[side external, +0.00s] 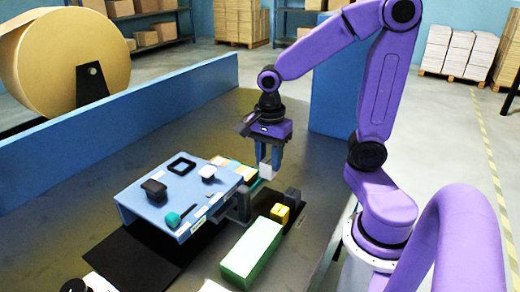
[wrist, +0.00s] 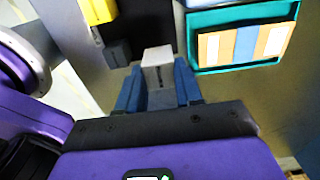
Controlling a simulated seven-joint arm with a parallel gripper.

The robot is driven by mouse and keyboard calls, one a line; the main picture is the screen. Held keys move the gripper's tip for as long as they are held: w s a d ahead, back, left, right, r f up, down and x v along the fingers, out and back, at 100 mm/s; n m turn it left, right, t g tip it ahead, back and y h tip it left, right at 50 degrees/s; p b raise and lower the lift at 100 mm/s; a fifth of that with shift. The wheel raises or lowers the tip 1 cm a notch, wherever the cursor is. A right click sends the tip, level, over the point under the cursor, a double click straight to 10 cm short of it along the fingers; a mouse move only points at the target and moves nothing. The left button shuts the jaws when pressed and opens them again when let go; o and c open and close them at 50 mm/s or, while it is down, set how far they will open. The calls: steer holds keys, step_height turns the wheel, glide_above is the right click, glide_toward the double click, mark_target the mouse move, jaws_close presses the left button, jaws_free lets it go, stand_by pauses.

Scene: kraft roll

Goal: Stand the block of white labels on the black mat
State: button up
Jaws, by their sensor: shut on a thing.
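My gripper (side external: 265,166) points down and is shut on a white block (side external: 264,153), held above the table behind the yellow block. In the wrist view the white block (wrist: 157,60) sits between the two blue fingers, its pale top face showing; I cannot read any print on it. A flat black mat (side external: 132,262) lies on the table at the near left, partly hidden by the blue stand. Its visible part is bare.
A blue stand (side external: 170,187) carries several small items. Beside it are a long green box (side external: 252,250), a yellow block (side external: 280,213) and a grey block (side external: 293,197). A teal tray (wrist: 192,50) holds tan, blue and white pieces. A blue wall (side external: 150,112) edges the table.

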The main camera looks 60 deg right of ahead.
mark_target(269, 175)
steer(key=shift+f, duration=2.7)
steer(key=shift+f, duration=0.8)
stand_by(0.3)
steer(key=o, duration=1.1)
steer(key=shift+r, duration=0.1)
step_height(269, 175, up, 17)
steer(key=s+a+f+n, duration=0.4)
steer(key=s+f+n, duration=0.1)
steer(key=n, duration=1)
steer(key=s+a+f+n, duration=0.3)
steer(key=s+f+n, duration=0.2)
steer(key=n, duration=1)
steer(key=s, duration=0.3)
steer(key=shift+a+n, duration=0.3)
steer(key=shift+a, duration=0.1)
